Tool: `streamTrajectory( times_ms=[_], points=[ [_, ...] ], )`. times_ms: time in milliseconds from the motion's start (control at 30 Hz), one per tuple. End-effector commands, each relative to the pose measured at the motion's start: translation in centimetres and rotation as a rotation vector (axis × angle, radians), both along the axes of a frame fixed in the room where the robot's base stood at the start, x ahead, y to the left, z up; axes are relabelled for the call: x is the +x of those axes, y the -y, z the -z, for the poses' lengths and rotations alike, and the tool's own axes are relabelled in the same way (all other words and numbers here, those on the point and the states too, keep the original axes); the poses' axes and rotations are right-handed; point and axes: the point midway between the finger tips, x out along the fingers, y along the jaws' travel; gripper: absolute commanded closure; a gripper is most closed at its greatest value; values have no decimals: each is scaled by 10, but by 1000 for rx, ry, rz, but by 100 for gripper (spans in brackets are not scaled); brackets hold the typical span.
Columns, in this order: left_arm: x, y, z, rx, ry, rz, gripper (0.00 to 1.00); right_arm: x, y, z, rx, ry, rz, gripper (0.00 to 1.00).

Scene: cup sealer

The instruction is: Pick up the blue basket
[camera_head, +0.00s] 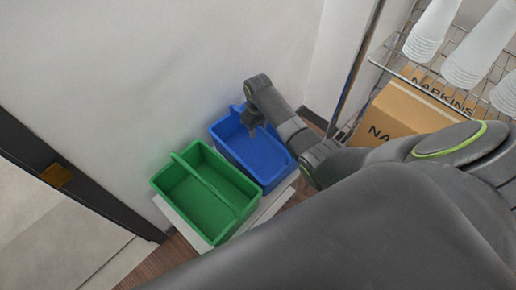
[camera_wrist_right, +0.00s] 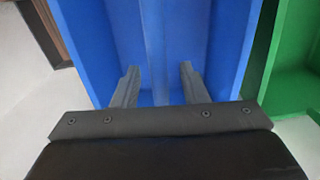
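The blue basket (camera_head: 262,156) stands beside the green basket (camera_head: 203,196) on a white surface by the wall. My right gripper (camera_head: 250,128) reaches over the far left part of the blue basket and points down. In the right wrist view the blue basket (camera_wrist_right: 105,40) fills the middle. The right gripper's two fingers (camera_wrist_right: 158,85) are apart there, with a blue bar, apparently the basket's handle (camera_wrist_right: 153,40), running between them. I cannot tell whether either finger touches it. My left gripper is not in view.
The green basket (camera_wrist_right: 295,60) sits close to the right of the blue one in the wrist view. A wire rack with cardboard napkin boxes (camera_head: 405,110) and stacks of white cups (camera_head: 432,30) stands to the right. The white wall (camera_head: 130,70) is close behind the baskets.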

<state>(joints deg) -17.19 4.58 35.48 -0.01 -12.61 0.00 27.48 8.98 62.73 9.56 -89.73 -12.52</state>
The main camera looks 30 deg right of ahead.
Motion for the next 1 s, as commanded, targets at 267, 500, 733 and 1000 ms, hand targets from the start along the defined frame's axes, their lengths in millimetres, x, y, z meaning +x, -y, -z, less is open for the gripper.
streamTrajectory(
  times_ms=[267, 500, 733, 1000],
  points=[
    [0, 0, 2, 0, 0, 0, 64, 0, 0, 12, 0, 2, -1, 61],
    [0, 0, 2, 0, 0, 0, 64, 0, 0, 12, 0, 1, -1, 79],
    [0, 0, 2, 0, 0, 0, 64, 0, 0, 12, 0, 1, -1, 100],
    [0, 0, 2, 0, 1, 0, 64, 1, 0, 11, 0, 3, -1, 100]
  ],
)
